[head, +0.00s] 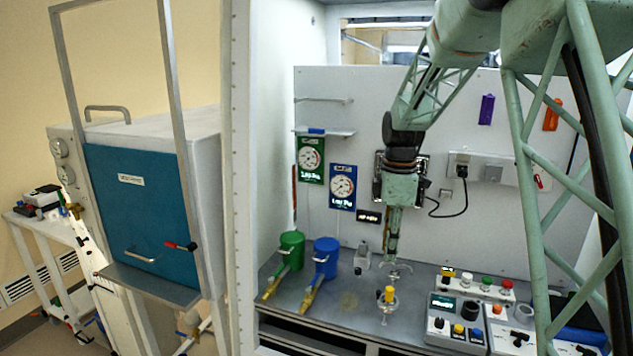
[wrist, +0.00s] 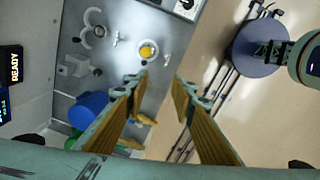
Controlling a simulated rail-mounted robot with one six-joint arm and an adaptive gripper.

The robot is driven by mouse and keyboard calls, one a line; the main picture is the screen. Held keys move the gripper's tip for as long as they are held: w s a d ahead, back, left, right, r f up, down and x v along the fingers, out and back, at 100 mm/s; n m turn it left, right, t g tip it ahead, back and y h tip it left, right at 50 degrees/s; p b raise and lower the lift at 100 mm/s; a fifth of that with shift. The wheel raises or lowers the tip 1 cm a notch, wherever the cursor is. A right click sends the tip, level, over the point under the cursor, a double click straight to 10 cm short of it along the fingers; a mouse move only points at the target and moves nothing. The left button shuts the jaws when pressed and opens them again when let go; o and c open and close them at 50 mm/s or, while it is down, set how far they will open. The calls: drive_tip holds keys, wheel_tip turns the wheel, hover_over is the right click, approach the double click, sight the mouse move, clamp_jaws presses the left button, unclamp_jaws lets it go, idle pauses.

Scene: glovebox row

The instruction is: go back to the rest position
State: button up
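My gripper (head: 392,250) hangs at the lower end of my arm, inside the open bay and above the grey worktop. In the wrist view my gripper (wrist: 161,82) has its two fingers apart, with nothing visible between them. A yellow-topped piece on a small metal stand (head: 388,296) is on the worktop below my gripper in the head view. In the wrist view the yellow top (wrist: 148,50) shows beyond the fingertips, apart from them.
A green canister (head: 291,246) and a blue canister (head: 326,256) stand left on the worktop (head: 345,299). Control boxes with buttons (head: 457,322) stand right. A white-framed wall (head: 240,150) separates the bay from a blue-fronted cabinet (head: 135,210). Gauges hang on the back panel (head: 342,187).

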drive_tip(key=s+r+m+t+b, duration=0.1)
drive_tip(key=s+r+m, duration=0.3)
drive_tip(key=s+r, duration=0.55)
drive_tip(key=s+r+m+t+b, duration=0.1)
drive_tip(key=s+r+m, duration=0.35)
drive_tip(key=s, duration=1.05)
drive_tip(key=s+f+m+t+b, duration=0.1)
drive_tip(key=s+m, duration=0.7)
drive_tip(key=s, duration=1.8)
drive_tip(key=shift+s+d+f+t+b, duration=0.25)
drive_tip(key=shift+s+f+t+b, duration=0.1)
drive_tip(key=shift+f+b, duration=0.3)
drive_tip(key=shift+d, duration=0.1)
